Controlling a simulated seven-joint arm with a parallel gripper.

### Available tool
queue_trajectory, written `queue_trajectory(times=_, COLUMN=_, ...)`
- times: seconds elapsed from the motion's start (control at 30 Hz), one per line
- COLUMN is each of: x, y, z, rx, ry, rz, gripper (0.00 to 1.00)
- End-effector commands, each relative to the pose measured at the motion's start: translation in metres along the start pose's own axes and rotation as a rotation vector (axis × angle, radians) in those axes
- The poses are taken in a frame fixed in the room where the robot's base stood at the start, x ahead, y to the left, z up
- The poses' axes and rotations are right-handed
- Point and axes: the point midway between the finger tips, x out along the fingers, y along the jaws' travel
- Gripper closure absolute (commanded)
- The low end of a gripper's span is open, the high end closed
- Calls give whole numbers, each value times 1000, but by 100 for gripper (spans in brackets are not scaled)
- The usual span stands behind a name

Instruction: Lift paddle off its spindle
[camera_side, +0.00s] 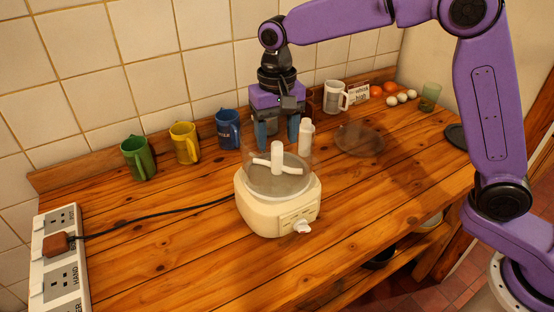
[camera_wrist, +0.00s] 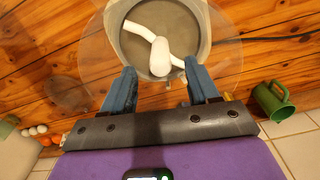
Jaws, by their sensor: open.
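The white paddle (camera_side: 277,160) stands upright in the clear bowl (camera_side: 262,184) of a cream food processor (camera_side: 262,217), its curved arms spread low in the bowl. In the wrist view the paddle (camera_wrist: 160,55) shows from above, its hub just beyond my fingertips. The spindle is hidden under the paddle. My gripper (camera_side: 277,138) points down above the bowl, with its two blue fingers apart. In the wrist view my gripper (camera_wrist: 162,80) is open and empty, with the hub between and slightly ahead of the fingertips. I cannot tell the exact height gap.
Green (camera_side: 138,158), yellow (camera_side: 185,143) and blue (camera_side: 228,129) mugs stand along the wall at left. A white bottle (camera_side: 305,137) stands close right of my gripper. A clear round lid (camera_side: 359,140) lies further right. A black cord (camera_side: 160,213) runs to a socket strip (camera_side: 61,262). The front counter is clear.

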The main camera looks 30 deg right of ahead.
Motion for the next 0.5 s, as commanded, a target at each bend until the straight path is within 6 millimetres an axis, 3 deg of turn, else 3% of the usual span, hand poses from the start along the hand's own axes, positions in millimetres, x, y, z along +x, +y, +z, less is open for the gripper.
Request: queue_trajectory(times=0.5, x=52, y=-2, z=1, rx=-1, ry=-1, rz=1, gripper=40)
